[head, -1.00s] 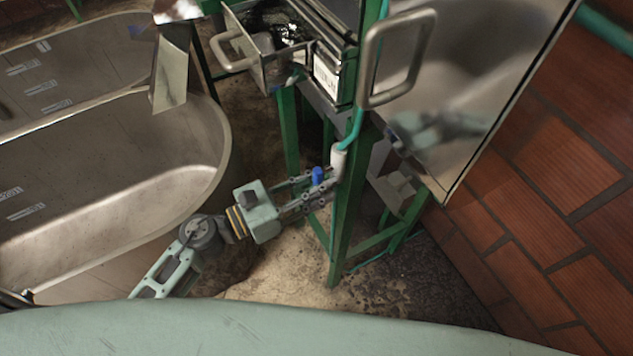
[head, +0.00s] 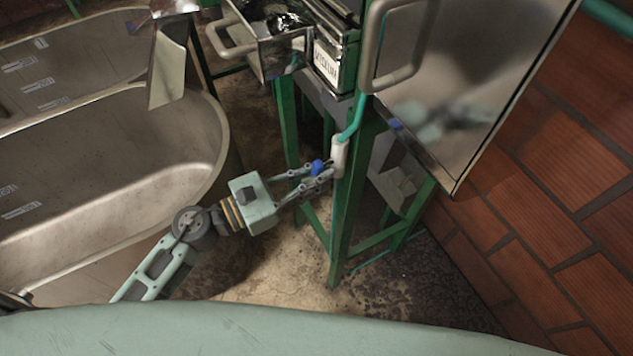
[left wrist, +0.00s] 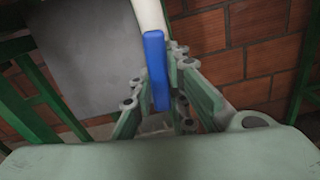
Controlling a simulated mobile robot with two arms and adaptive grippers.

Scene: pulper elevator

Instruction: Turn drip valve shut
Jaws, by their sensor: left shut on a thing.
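The drip valve is a white body (head: 340,156) with a blue handle (head: 318,167), fixed at the green stand's leg under a teal hose. My left gripper (head: 322,174) reaches it from the left and is shut on the blue handle. In the left wrist view the blue handle (left wrist: 156,70) stands between the fingers of my left gripper (left wrist: 163,95), with the white valve body (left wrist: 149,14) above it. My right gripper is not in view.
A green stand (head: 345,225) rises beside the valve. A steel cabinet with a big handle (head: 424,50) is above right. Steel troughs (head: 120,165) are at left, and a brick wall (head: 560,180) at right.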

